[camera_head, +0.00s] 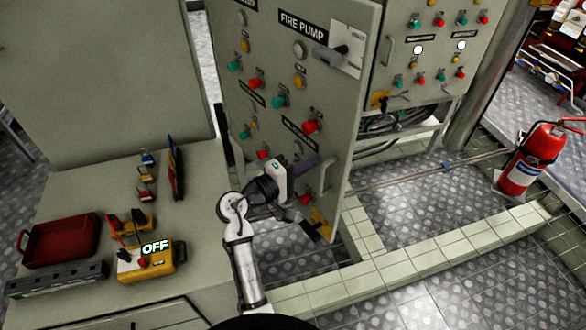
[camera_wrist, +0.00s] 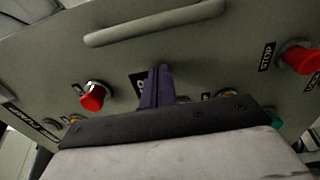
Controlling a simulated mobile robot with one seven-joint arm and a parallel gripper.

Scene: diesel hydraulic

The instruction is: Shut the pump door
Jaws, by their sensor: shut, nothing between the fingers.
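The pump door (camera_head: 268,70) is a grey-green panel labelled "FIRE PUMP", with red, green and yellow buttons. It stands out at an angle from the neighbouring cabinet, and a gap shows along its left side. My gripper (camera_head: 312,164) is in front of the door's lower part, among the buttons. In the wrist view my gripper's purple fingers (camera_wrist: 158,82) are together and empty, pointing at the panel. A grey bar handle (camera_wrist: 155,22) runs across the panel beyond the fingertips. I cannot tell whether the fingertips touch the door.
A grey bench (camera_head: 195,235) at left holds a red tray (camera_head: 60,240), padlocks and a yellow box (camera_head: 150,262) marked "OFF". A second control cabinet (camera_head: 425,55) stands at right. A fire extinguisher (camera_head: 525,160) stands at far right. A low tiled curb (camera_head: 430,255) crosses the floor.

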